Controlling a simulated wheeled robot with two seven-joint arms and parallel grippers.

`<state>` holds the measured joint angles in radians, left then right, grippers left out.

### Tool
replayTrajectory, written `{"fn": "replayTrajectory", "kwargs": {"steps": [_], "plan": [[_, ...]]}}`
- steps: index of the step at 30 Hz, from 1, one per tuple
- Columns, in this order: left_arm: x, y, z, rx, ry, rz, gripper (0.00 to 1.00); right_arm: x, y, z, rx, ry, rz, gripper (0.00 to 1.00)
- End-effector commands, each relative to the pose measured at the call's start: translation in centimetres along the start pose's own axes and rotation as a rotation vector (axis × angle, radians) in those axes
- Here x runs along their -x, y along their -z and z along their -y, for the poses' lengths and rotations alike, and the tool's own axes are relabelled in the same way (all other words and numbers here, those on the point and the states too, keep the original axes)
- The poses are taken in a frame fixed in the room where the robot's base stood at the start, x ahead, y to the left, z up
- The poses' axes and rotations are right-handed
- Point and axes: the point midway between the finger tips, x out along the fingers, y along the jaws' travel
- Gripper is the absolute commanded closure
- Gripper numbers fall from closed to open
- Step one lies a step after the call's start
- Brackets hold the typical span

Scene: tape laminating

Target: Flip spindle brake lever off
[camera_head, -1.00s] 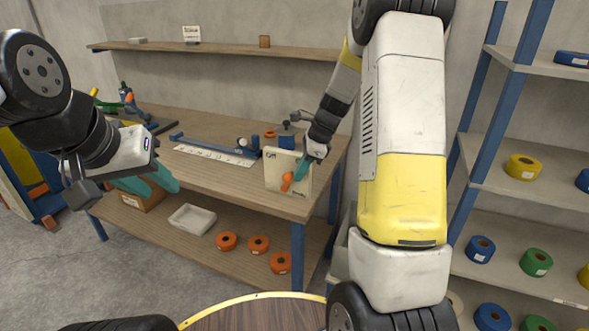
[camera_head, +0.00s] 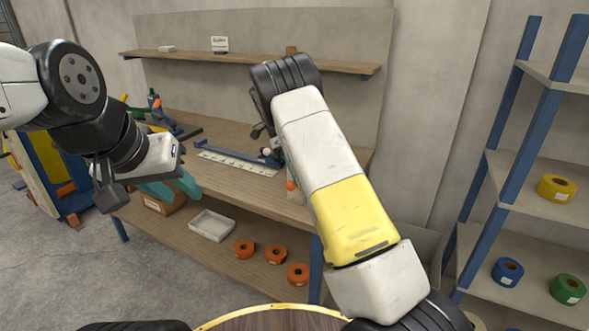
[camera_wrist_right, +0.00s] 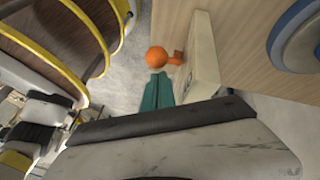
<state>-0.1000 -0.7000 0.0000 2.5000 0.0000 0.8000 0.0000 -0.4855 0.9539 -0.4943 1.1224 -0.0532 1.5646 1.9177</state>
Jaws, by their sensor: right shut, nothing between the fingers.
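The brake lever, with an orange ball knob (camera_wrist_right: 157,57) and short orange arm, sticks out from a cream panel (camera_wrist_right: 203,55) in the right wrist view. In the head view only a bit of orange lever (camera_head: 290,185) shows beside my right forearm, which hides most of the panel. My right gripper (camera_wrist_right: 158,78) is shut and empty, its teal fingertips just short of the knob; I cannot tell if they touch. It is hidden in the head view. My left gripper (camera_head: 180,187) hangs in front of the workbench, away from the lever; its jaw opening is unclear.
The wooden workbench (camera_head: 240,185) carries a ruler strip (camera_head: 236,163). Orange tape rolls (camera_head: 276,254) and a white tray (camera_head: 212,225) sit on its lower shelf. A rack (camera_head: 507,165) with coloured rolls stands at right. Open floor lies at left.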

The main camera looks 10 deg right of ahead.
Motion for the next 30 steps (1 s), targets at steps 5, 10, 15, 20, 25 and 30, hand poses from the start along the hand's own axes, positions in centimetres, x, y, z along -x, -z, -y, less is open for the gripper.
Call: {"fn": "replayTrajectory", "kwargs": {"steps": [5,10,15,20,25,30], "plan": [[0.0,0.0,0.0,0.0,0.0,0.0,0.64,-0.1,-0.3,0.2,0.0,0.002,0.005,1.0],[0.0,0.0,0.0,0.0,0.0,0.0,0.64,-0.1,-0.5,0.3,0.001,0.002,0.007,1.0],[0.0,0.0,0.0,0.0,0.0,0.0,0.64,-0.1,-0.7,0.3,0.003,0.003,0.009,1.0],[0.0,0.0,0.0,0.0,0.0,0.0,0.64,-0.1,-0.8,0.3,0.005,0.005,0.012,1.0],[0.0,0.0,0.0,0.0,0.0,0.0,0.64,-0.2,-1.0,0.3,0.006,0.005,0.014,1.0],[0.0,0.0,0.0,0.0,0.0,0.0,0.64,0.7,-1.0,0.3,0.007,0.007,0.015,1.0]]}}
